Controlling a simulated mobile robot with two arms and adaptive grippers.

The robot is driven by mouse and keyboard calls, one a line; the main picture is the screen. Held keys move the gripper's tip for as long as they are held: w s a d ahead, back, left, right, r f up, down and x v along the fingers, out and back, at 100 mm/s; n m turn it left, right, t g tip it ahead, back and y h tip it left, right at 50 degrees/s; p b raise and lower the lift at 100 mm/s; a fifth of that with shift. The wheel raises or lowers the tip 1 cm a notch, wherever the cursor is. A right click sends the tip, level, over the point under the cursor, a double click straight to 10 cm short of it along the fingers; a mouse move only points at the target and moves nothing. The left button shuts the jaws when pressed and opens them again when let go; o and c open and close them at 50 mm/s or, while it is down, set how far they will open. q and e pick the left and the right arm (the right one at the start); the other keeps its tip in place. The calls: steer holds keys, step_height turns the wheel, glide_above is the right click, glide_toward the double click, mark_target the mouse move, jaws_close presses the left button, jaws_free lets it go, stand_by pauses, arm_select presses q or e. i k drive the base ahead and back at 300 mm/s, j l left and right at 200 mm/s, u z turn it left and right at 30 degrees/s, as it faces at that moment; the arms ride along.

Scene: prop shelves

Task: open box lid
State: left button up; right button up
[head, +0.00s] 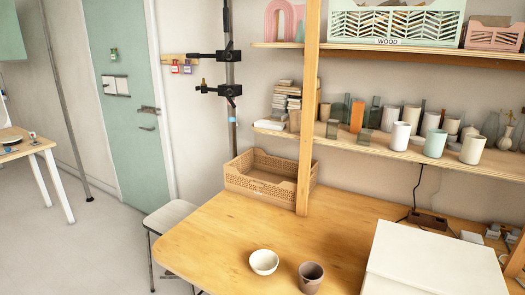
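A large white box (436,262) with a flat top stands on the wooden table at the lower right. Its top looks closed, lying flat over the box. Its right and near parts run out of the picture at the bottom. Neither of my grippers shows in the head view, so their places relative to the box cannot be told.
The wooden table (215,235) holds a white bowl (264,262), a dark cup (311,276) and a tan crate (245,182). A wooden post (308,120) rises behind. A shelf (375,148) of cups and vases hangs above. The table's left part is clear.

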mark_target(440, 265)
steer(key=z, duration=1.35)
